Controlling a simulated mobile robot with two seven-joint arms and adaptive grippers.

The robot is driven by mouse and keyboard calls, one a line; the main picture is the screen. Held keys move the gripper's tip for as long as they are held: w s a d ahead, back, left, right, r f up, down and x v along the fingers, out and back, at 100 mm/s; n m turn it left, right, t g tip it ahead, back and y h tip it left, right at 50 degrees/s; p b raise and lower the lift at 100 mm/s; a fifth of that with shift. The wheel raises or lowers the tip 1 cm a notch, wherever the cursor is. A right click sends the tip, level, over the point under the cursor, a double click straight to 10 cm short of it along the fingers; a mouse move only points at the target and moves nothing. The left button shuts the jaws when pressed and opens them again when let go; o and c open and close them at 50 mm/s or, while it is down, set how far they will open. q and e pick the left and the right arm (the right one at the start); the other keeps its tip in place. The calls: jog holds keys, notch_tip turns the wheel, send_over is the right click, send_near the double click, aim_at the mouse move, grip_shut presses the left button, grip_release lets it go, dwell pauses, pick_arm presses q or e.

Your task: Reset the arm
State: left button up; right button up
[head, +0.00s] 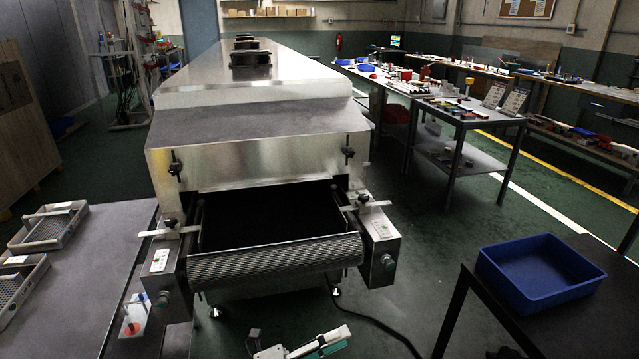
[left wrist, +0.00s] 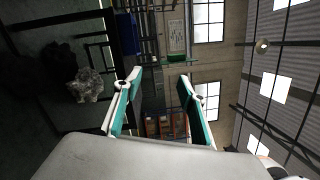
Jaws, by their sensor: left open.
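My left gripper (head: 300,348) shows at the bottom edge of the head view, low in front of the dryer's belt end. It has white and green fingers. In the left wrist view its two fingers (left wrist: 158,100) stand wide apart with nothing between them. Beyond them are a wall, windows and shelving, seen turned on their side. My right gripper is in neither view. The tunnel dryer (head: 258,155) stands ahead, its mesh conveyor belt (head: 275,260) reaching out toward me from the dark opening.
A table with grey perforated trays (head: 48,228) is at left. A blue bin (head: 540,272) sits on a dark table at right. Cluttered benches (head: 470,112) stand further back. A black cable (head: 375,322) lies on the green floor. Floor between dryer and right table is mostly open.

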pick_arm(q)
jog(key=s+a+f+n+t+y+p, duration=0.1)
jog(key=s+a+f+n+y, duration=0.5)
jog(key=s+a+n, duration=0.4)
jog(key=s+a+f+n+t+y+p, duration=0.1)
jog(key=s+a+f+n+y+p, duration=0.1)
jog(key=s+a+f+n+y, duration=0.5)
jog(key=s+a+n+y, duration=0.2)
jog(key=a+n, duration=0.4)
jog(key=n, duration=0.7)
jog(key=shift+s+a+f+t, duration=0.15)
jog(key=shift+s+a+t, duration=0.1)
jog(key=shift+s+t, duration=0.25)
jog(key=shift+s, duration=0.1)
